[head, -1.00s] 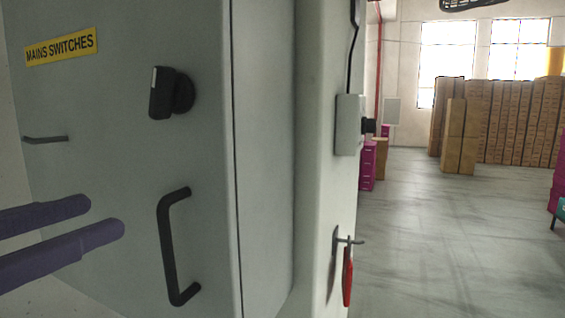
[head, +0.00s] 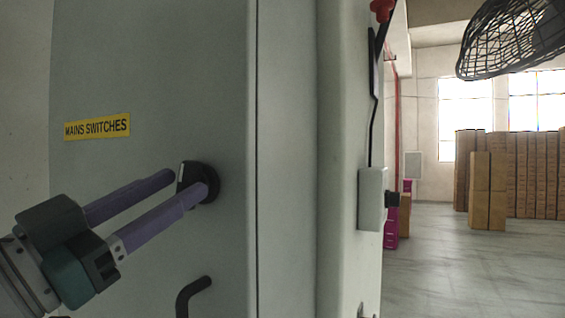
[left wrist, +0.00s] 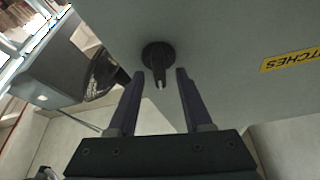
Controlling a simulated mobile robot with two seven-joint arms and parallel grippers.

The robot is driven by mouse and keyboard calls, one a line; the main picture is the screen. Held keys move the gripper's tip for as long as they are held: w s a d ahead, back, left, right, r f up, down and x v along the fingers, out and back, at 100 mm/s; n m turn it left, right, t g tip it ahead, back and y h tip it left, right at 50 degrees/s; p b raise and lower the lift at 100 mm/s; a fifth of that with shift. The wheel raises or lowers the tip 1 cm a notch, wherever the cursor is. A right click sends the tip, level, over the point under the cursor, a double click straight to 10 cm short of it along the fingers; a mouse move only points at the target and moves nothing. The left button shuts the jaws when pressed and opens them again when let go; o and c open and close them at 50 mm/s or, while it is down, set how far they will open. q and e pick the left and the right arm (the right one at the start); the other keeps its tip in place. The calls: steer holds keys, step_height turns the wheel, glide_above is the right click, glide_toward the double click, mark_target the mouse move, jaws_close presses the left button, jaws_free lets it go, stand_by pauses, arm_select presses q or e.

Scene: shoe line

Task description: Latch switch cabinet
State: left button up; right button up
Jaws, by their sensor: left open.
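The switch cabinet (head: 215,80) has a grey-green door with a yellow "MAINS SWITCHES" label (head: 97,127). Its black latch knob (head: 206,178) with a light mark sits right of and below the label. My left gripper (head: 190,184) is open, its two purple fingers pointing at the knob and partly covering it. In the left wrist view the knob (left wrist: 158,58) lies between and just beyond the fingertips (left wrist: 159,72), with no clear contact. A black door handle (head: 190,294) shows in part below. My right gripper is not in view.
A grey box with a black knob (head: 373,199) is on the pillar right of the cabinet. A black wire fan cage (head: 515,40) hangs at upper right. Stacked brown cartons (head: 490,190) stand far back, with open floor (head: 460,265) before them.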

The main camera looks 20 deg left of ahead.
arm_select(q)
steer(key=shift+w+d+r, duration=0.1)
steer(key=shift+w+r, duration=0.15)
steer(key=shift+w, duration=0.4)
steer(key=shift+c, duration=0.3)
jaws_close()
